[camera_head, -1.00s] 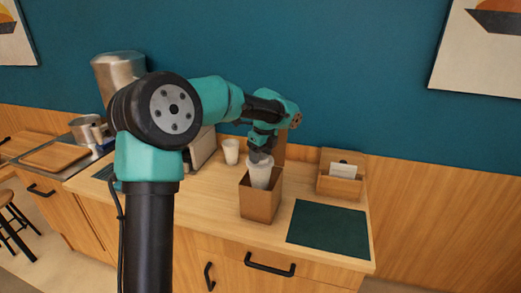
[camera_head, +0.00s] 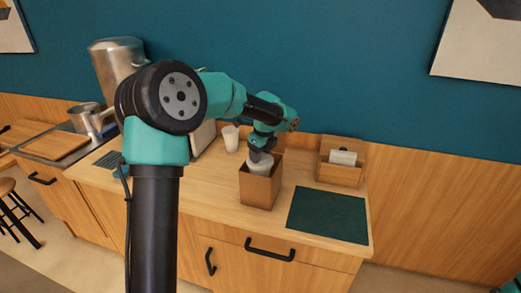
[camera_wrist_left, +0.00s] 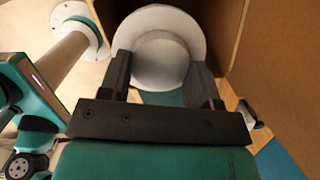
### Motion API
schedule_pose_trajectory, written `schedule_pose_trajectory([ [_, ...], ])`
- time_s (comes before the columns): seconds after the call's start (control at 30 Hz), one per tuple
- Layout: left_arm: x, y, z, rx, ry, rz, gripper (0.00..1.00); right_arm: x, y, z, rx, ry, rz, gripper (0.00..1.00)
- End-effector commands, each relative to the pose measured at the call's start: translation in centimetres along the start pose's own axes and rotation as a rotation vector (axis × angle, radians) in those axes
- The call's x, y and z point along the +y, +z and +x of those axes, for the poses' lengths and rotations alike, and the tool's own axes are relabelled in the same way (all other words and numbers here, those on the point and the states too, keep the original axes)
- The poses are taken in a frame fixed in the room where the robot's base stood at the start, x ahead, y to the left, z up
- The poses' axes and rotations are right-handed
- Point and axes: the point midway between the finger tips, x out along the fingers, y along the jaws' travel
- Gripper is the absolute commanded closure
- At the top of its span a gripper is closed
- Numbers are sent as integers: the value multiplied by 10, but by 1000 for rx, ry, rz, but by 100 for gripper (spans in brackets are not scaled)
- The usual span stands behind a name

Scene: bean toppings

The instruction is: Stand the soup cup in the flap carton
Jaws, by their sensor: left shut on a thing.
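The soup cup (camera_head: 260,168) is white, and only its upper part shows above the front wall of the flap carton (camera_head: 258,192). The carton is an open brown box on the counter, with a raised flap at the back. My left gripper (camera_head: 261,153) is above the carton and shut on the cup. In the left wrist view the gripper (camera_wrist_left: 158,65) has one finger on each side of the white cup (camera_wrist_left: 160,45), with brown carton wall (camera_wrist_left: 235,40) beside it. The cup's base is hidden, so I cannot tell whether it touches the carton floor. My right gripper is out of view.
Another white cup (camera_head: 230,138) stands behind and left of the carton. A wooden holder with a white card (camera_head: 341,165) is at the back right. A dark green mat (camera_head: 328,215) lies bare at the right. A metal urn (camera_head: 115,62) stands at the far left.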

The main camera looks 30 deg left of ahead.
Motion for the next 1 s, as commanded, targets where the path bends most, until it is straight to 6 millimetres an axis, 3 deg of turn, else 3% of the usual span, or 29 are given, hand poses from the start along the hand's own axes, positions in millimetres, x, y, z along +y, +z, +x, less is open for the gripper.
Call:
schedule_pose_trajectory([
  [0.63,0,-2,12,0,-1,0,56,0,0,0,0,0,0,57],
  [0.67,0,-2,12,0,-1,0,42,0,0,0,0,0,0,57],
  [1.0,0,-2,13,0,-1,0,13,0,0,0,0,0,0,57],
])
